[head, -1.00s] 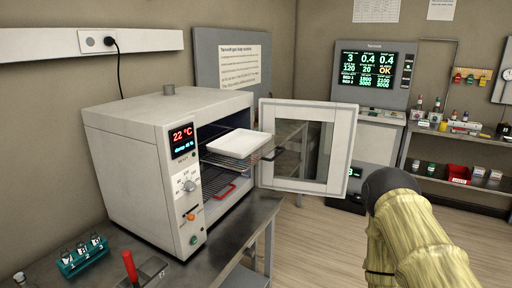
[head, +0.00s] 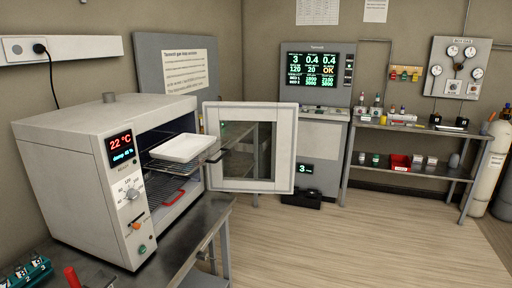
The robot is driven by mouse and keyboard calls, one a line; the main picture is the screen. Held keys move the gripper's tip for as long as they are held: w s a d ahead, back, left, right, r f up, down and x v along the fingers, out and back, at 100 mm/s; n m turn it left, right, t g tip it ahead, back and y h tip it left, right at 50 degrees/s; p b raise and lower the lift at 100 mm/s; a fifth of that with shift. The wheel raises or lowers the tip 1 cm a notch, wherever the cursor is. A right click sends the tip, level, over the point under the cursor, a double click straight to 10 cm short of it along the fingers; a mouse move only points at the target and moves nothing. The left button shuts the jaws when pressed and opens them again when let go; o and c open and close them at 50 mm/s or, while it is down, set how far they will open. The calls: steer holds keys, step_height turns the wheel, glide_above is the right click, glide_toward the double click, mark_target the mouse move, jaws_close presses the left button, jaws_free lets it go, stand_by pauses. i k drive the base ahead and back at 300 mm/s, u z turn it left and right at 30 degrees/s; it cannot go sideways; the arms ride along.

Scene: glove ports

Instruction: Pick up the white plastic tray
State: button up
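The white plastic tray (head: 184,149) is a shallow white tray in the head view. It lies on a wire shelf (head: 176,165) that sticks out from the upper part of the open oven (head: 75,180). The oven's windowed door (head: 286,150) stands swung open to the right of the tray. Nothing covers the tray from above, and its whole top shows. My gripper is not in view.
A dark metal bench (head: 185,245) carries the oven. A tube rack (head: 25,272) and a red-handled item (head: 72,277) are at lower left. A shelf unit (head: 412,130) and gas cylinder (head: 489,165) stand at right. The wooden floor (head: 370,235) in front is clear.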

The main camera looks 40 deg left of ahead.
mark_target(183, 148)
steer(key=z, duration=0.3)
steer(key=i, duration=2.8)
steer(key=u, duration=3.9)
steer(key=i, duration=0.15)
steer(key=u, duration=0.15)
